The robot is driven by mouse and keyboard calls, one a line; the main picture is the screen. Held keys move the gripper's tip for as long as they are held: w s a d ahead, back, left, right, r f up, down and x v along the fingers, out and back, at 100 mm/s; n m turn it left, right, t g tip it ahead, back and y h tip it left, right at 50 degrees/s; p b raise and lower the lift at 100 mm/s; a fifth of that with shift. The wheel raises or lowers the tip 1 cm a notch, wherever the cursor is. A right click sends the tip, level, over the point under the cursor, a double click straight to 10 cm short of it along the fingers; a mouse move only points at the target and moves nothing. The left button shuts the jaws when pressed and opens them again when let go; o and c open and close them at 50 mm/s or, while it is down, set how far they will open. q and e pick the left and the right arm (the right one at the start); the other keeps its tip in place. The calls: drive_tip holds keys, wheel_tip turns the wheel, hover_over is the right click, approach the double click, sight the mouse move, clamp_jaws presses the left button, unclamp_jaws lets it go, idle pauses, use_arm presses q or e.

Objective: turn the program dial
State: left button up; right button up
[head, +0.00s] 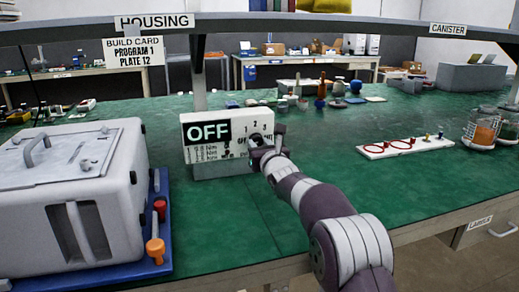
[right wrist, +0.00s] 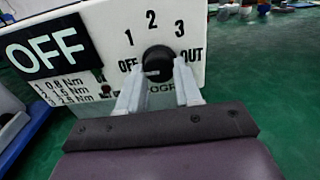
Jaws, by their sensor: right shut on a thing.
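The program dial (right wrist: 158,60) is a round black knob on the white control panel (right wrist: 110,30). It has a pale mark on its left side, toward the OFF label. Around it are printed OFF, 1, 2, 3 and OUT. A black display on the panel (head: 222,156) reads OFF. My right gripper (right wrist: 160,88) has its two pale fingers on either side of the dial, shut on it. In the head view my right gripper (head: 267,150) is at the panel's right side and hides most of the dial. My left gripper is not in view.
A build card (head: 135,51) reads PROGRAM 1, PLATE 12. A grey housing (head: 70,195) sits on a blue tray (head: 130,268) at left, with red and orange knobs beside it. A white plate with red rings (head: 405,147) and jars (head: 482,128) are at right. Green tabletop between is clear.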

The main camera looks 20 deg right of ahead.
drive_tip(key=o, duration=1)
drive_tip(key=shift+o, duration=0.2)
drive_tip(key=s, duration=1.2)
drive_tip(key=shift+s+d, duration=0.2)
drive_tip(key=shift+s, duration=0.15)
